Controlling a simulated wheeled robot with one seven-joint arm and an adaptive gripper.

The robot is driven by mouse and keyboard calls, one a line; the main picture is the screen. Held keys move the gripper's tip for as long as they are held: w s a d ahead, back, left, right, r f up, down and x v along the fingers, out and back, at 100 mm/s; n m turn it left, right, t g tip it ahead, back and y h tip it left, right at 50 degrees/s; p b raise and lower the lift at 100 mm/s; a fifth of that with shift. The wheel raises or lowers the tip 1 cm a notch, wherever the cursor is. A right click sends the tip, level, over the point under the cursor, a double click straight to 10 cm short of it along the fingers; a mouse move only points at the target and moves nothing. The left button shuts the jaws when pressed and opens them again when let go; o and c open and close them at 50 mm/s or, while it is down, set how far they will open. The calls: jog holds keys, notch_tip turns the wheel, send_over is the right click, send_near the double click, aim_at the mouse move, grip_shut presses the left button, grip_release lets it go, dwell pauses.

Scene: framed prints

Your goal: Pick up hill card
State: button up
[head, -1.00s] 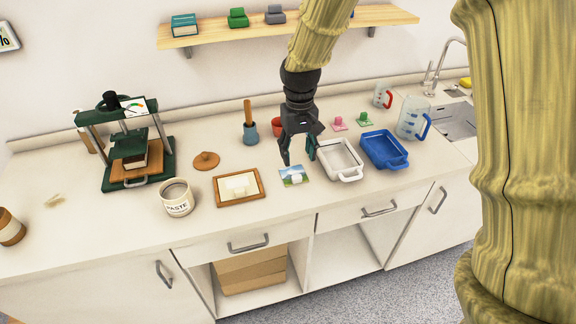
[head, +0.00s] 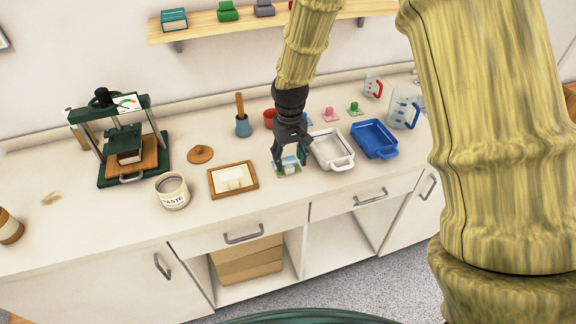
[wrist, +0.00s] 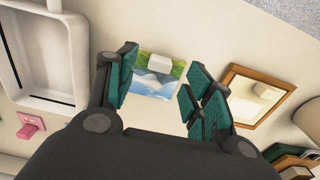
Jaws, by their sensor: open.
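The hill card (head: 288,167) is a small picture with green hills and blue sky, lying on the counter between the wooden frame and the white tray. It also shows in the wrist view (wrist: 153,84), with a pale block-like piece (wrist: 160,61) at its green edge. My gripper (head: 289,161) is open and points down at the card. In the wrist view the teal-padded fingers (wrist: 158,83) stand on either side of the card, with nothing held. In the head view the fingers hide part of the card. I cannot tell whether they touch it.
A wooden frame (head: 212,188) with a pale piece on it lies left of the card. A white tray (head: 348,163) and a blue tray (head: 391,150) stand right. A paste tub (head: 172,195) and a green press (head: 161,171) are farther left. A shelf (head: 199,31) runs above.

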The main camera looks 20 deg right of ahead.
aim_at(289, 164)
jog(key=shift+w+f, duration=0.2)
jog(key=shift+f, duration=0.4)
jog(key=shift+w+f, duration=0.15)
jog(key=shift+f, duration=0.7)
jog(key=shift+s+f, duration=0.1)
jog(key=shift+s, duration=0.1)
jog(key=shift+w+f, duration=0.1)
jog(key=c, duration=0.9)
